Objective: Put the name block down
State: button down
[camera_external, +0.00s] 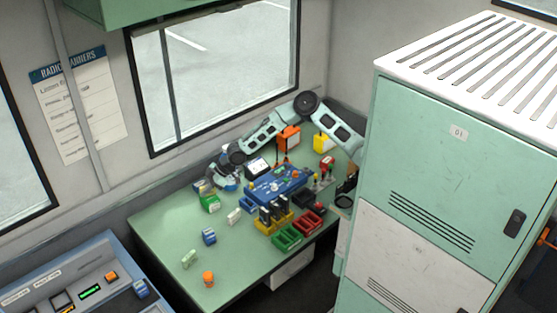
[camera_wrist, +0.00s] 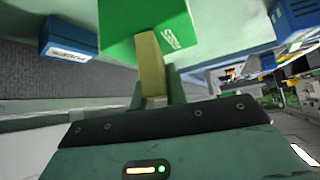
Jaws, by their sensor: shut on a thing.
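In the external view the green block (camera_external: 210,204) shows just below my gripper (camera_external: 208,190), over the left part of the green desk (camera_external: 165,226). I cannot tell whether it touches the desk.
A blue block (camera_external: 209,236), a white block (camera_external: 234,215), a pale green block (camera_external: 190,258) and an orange cup (camera_external: 208,279) stand nearby. A blue console (camera_external: 283,184) and red and green bins (camera_external: 288,237) lie to the right. The desk's left area is clear.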

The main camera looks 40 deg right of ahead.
jog(key=shift+f, duration=0.2)
jog(key=c, duration=1.4)
grip_release()
jog(key=shift+r, duration=0.1)
jog(key=shift+d+r, duration=0.15)
jog(key=shift+r, duration=0.2)
jog(key=b+v, duration=0.1)
jog(key=v, duration=1.1)
jog(key=s+g+h, duration=0.3)
jog(key=s+h, duration=0.2)
jog(key=s, duration=1.2)
jog(key=s+d+r+m+h, duration=0.1)
jog(key=s+d+r+m, duration=0.1)
jog(key=s, duration=0.4)
jog(key=s+d+r+m, duration=0.2)
jog(key=s+d, duration=0.2)
jog(key=s, duration=0.3)
jog(key=s+d+r+m+h, duration=0.1)
jog(key=s+d+r+m, duration=0.1)
jog(key=s+d, duration=0.2)
jog(key=s, duration=0.3)
jog(key=shift+g+h, duration=0.3)
